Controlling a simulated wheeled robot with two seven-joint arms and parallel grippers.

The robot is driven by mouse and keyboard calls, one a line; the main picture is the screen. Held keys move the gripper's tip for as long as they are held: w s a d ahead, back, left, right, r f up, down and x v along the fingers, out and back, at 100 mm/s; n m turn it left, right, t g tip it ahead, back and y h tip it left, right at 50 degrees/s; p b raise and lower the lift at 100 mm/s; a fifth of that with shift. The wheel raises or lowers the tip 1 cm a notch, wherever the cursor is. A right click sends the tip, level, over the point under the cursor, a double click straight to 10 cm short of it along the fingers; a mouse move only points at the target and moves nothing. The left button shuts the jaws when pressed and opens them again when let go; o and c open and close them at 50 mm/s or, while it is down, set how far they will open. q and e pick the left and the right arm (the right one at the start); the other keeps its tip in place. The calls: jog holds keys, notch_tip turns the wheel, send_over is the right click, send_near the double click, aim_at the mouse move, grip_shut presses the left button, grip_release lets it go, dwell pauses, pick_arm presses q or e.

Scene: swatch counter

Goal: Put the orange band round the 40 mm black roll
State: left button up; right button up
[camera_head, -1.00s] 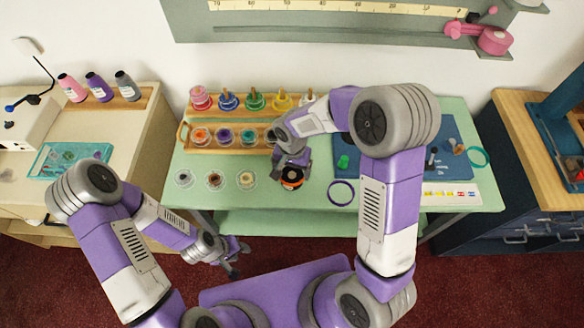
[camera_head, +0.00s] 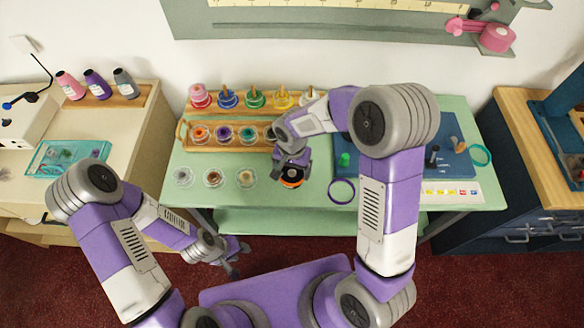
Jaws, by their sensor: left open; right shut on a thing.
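The black roll (camera_head: 291,174) stands on the green counter near its front middle, partly hidden by my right gripper. The orange band (camera_head: 292,184) shows as an orange rim along the front of the roll's dark top. I cannot tell whether it sits fully round the roll or lies over its top. My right gripper (camera_head: 290,163) is shut at the back of the roll and band, apparently on the orange band; its fingertips are small and partly hidden. My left gripper (camera_head: 232,257) is open and empty, in front of the counter at the left.
A wooden rack (camera_head: 228,146) with several coloured spools stands behind. Several small round dishes (camera_head: 213,177) lie left of the roll. A purple ring (camera_head: 341,191) and a blue mat (camera_head: 380,160) lie right. The counter between dishes and roll is clear.

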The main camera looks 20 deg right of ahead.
aim_at(292, 173)
jog(key=o, duration=0.8)
notch_tip(292, 173, up, 7)
jog(key=p, duration=0.5)
dwell(0.5)
